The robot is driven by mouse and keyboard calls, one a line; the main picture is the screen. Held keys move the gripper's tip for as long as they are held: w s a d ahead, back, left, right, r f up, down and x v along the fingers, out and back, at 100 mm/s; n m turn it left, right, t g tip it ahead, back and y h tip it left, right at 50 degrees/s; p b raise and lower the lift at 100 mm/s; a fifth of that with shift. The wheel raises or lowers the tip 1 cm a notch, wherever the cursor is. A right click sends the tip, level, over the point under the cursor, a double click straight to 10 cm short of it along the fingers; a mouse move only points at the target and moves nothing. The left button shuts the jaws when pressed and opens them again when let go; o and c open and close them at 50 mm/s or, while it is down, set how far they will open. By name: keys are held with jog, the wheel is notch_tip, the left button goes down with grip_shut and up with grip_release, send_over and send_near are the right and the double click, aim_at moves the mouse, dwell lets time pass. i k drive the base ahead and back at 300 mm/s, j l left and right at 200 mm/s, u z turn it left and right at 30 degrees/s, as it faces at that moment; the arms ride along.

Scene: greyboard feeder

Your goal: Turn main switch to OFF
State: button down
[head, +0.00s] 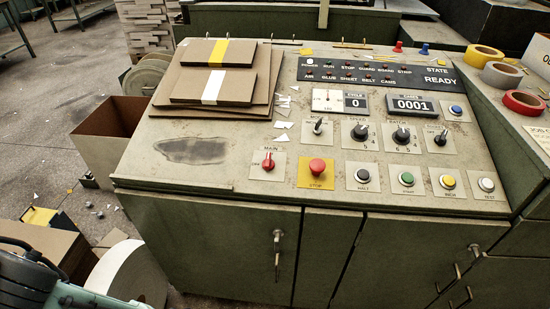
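The main switch (268,162) is a red rotary knob on a pale square plate near the front left of the sloping control panel (225,135). The word MAIN is above it and a small label, seemingly OFF, is at its left. The knob's handle looks roughly upright, but it is too small to read its exact setting. A dark and teal part at the lower left corner seems to be my arm. My gripper cannot be made out in this view, and nothing is touching the switch.
A red mushroom stop button (317,166) on a yellow plate sits just right of the switch. Stacked greyboard sheets (262,97) lie behind it, with paper scraps (283,125) nearby. An open brown carton (105,130) stands left of the cabinet. The panel's front left is clear.

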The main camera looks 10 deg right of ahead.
aim_at(267, 164)
jog(key=i+j+z, duration=0.1)
jog(key=j+z, duration=0.15)
jog(key=z, duration=0.25)
jog(key=i+j+z, duration=0.1)
jog(key=j+z, duration=0.25)
jog(key=z, duration=0.15)
